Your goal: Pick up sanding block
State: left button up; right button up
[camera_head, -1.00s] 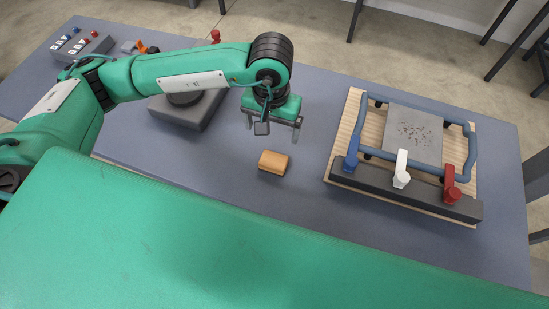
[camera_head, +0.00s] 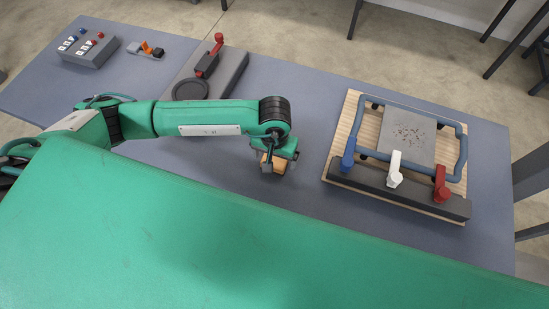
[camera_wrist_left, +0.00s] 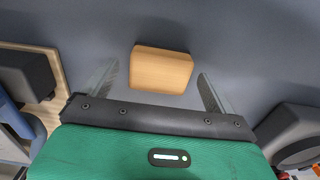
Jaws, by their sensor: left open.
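The sanding block (camera_head: 278,163) is a small tan-orange block on the grey-blue table, partly hidden by my left gripper in the head view. In the left wrist view the sanding block (camera_wrist_left: 161,70) lies between the two fingers, with a gap on each side. My left gripper (camera_head: 273,168) is right over the block in the head view. Its fingers (camera_wrist_left: 157,82) are open in the left wrist view and do not touch the block. My right gripper is not in view.
A wooden board (camera_head: 342,140) with a grey plate, blue tube frame and several coloured levers stands to the right. A dark fixture with a red handle (camera_head: 217,42) stands behind the arm. A switch box (camera_head: 90,47) is at the far left. The table around the block is clear.

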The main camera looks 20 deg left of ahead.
aim_at(275, 159)
pick_arm(q)
jog(key=shift+f, duration=0.1)
jog(key=shift+c, duration=0.2)
jog(key=c, duration=1)
jog(key=shift+c, duration=0.3)
jog(key=shift+r, duration=0.35)
notch_tip(275, 159, up, 19)
jog(key=b, duration=0.5)
jog(key=shift+r, duration=0.2)
